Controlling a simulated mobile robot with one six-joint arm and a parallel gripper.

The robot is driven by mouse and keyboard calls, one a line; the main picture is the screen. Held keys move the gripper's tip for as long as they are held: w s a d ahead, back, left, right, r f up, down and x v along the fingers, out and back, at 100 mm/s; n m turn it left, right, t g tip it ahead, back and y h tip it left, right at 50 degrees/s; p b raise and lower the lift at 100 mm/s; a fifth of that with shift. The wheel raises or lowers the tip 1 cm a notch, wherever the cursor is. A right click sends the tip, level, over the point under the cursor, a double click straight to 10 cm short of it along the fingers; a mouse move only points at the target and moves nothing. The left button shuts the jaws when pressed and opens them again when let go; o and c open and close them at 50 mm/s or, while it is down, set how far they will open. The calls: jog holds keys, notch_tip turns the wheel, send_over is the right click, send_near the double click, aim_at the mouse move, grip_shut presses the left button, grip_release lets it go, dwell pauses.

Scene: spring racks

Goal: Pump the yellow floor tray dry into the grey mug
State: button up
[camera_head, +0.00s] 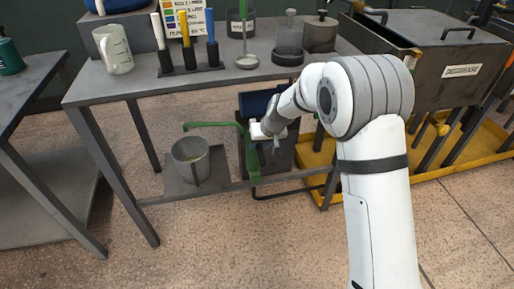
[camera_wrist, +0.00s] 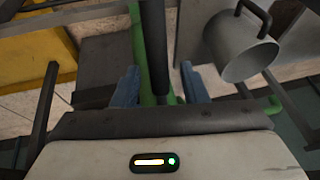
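The yellow floor tray (camera_head: 455,150) lies at the right under the degrease tank; its yellow edge shows at the upper left of the wrist view (camera_wrist: 30,52). Any liquid in it cannot be made out. The grey mug (camera_head: 188,160) stands upright on a low plate under the table, and shows with its handle in the wrist view (camera_wrist: 238,50). A green pump (camera_head: 247,150) with a long spout reaching left above the mug stands beside it. My gripper (camera_head: 268,133) is at the pump, its fingers (camera_wrist: 160,80) apart on either side of a dark upright rod, without clear contact.
The table (camera_head: 130,88) above carries a pale jug (camera_head: 116,50), colored-handled tools, a ladle (camera_head: 247,60) and pots. The tank (camera_head: 450,60) stands at the right. A dark hose (camera_head: 290,188) runs from the pump toward the tray. Table legs and the low bar border the space; the floor in front is clear.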

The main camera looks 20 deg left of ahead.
jog(key=shift+x, duration=1.05)
jog(key=shift+c, duration=0.2)
grip_shut()
